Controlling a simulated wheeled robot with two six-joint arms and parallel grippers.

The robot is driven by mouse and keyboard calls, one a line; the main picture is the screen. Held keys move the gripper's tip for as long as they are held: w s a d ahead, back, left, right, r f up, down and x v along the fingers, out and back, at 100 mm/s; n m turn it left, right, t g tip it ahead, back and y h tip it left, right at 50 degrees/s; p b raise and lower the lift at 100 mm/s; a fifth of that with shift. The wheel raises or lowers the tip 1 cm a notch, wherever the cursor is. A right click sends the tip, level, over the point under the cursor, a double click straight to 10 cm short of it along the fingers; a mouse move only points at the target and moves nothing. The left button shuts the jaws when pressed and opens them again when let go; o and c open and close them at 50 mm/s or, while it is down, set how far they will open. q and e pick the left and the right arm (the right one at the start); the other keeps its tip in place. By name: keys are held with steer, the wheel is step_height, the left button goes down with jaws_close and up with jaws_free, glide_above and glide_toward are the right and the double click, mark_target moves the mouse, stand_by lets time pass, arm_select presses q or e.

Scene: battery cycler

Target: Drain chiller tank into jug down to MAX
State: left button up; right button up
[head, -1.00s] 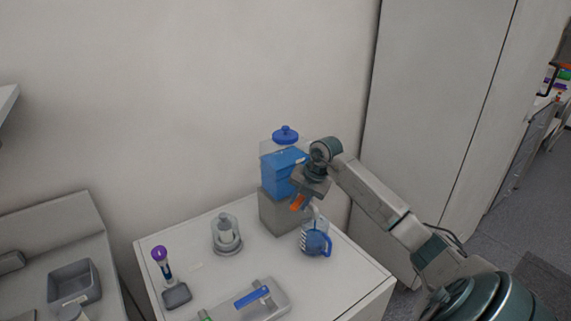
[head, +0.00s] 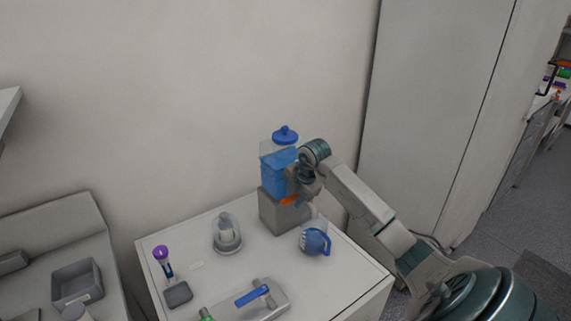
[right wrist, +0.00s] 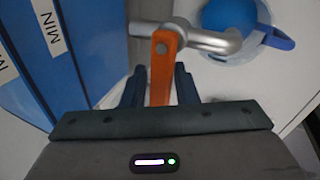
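The chiller tank (head: 275,172) is a clear box of blue liquid with a blue lid, on a grey block (head: 282,218). In the right wrist view its blue wall (right wrist: 90,40) bears a MIN label (right wrist: 48,27); the liquid's surface is not in that view. A metal spout (right wrist: 205,38) with an orange lever (right wrist: 163,62) reaches out over the jug. My right gripper (right wrist: 161,85) has its fingers close on both sides of the lever and looks shut on it. The jug (head: 314,240), holding blue liquid, stands below the spout. My left gripper is out of view.
A glass-domed item (head: 227,235), a purple-topped tube tool (head: 162,262) and a grey tray with a blue-handled part (head: 252,296) stand on the white cabinet top. A grey bin (head: 78,283) is at the left. A tall cabinet (head: 440,110) rises at the right.

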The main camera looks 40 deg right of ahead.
steer(key=shift+o, duration=0.4)
steer(key=shift+w, duration=0.15)
steer(key=shift+r, duration=0.1)
steer(key=p+v, duration=0.5)
steer(key=v, duration=0.2)
steer(key=shift+r, duration=0.35)
